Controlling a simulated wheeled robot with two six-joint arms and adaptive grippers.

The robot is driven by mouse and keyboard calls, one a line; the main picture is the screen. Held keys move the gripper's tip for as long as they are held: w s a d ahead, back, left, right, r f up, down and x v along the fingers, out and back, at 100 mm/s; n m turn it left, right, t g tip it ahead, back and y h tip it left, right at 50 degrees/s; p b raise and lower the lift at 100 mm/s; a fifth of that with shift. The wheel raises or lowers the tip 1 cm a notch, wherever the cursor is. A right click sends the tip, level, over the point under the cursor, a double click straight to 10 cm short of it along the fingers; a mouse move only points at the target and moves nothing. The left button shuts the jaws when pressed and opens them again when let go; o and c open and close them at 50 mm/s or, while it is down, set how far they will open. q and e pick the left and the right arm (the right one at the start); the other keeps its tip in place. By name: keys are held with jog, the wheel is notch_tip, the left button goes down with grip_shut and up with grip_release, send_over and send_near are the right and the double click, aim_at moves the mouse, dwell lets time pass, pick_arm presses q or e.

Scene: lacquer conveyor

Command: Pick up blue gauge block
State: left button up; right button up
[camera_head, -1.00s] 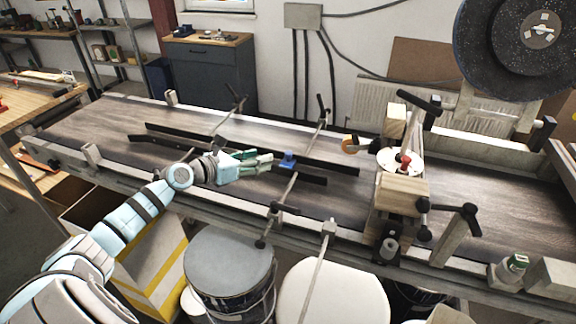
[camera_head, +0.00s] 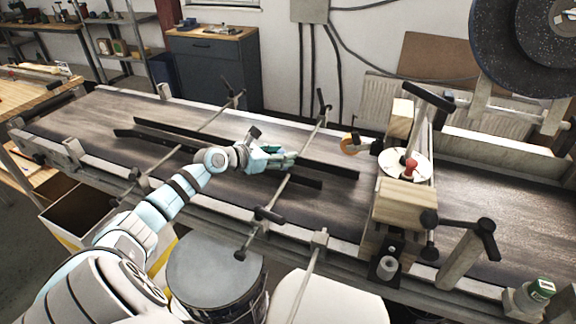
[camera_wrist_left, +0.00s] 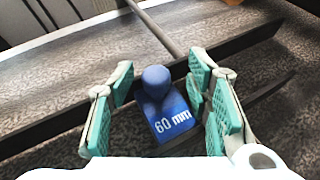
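The blue gauge block (camera_wrist_left: 167,118), marked "60 mm" and topped by a round knob, lies between the fingers of my left gripper (camera_wrist_left: 165,105) in the left wrist view. The green-padded fingers stand open on either side of it, with a visible gap at the left finger. The right finger is closer to the block; I cannot tell if it touches. In the head view my left gripper (camera_head: 277,158) is low over the conveyor between the dark guide rails, and it hides the block. My right gripper is out of view.
Two dark guide rails (camera_head: 325,169) run along the conveyor belt (camera_head: 95,108), with a thin rod (camera_head: 283,190) crossing near my gripper. To the right stand a wooden block post (camera_head: 398,200) and a white disc with a red knob (camera_head: 409,167). The belt at left is clear.

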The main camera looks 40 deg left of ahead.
pick_arm(q)
jog(key=shift+s+a+r, duration=0.2)
jog(key=shift+s+a, duration=0.05)
jog(key=shift+s, duration=0.35)
jog(key=c, duration=0.6)
jog(key=shift+s, duration=0.15)
jog(key=c, duration=0.3)
grip_shut()
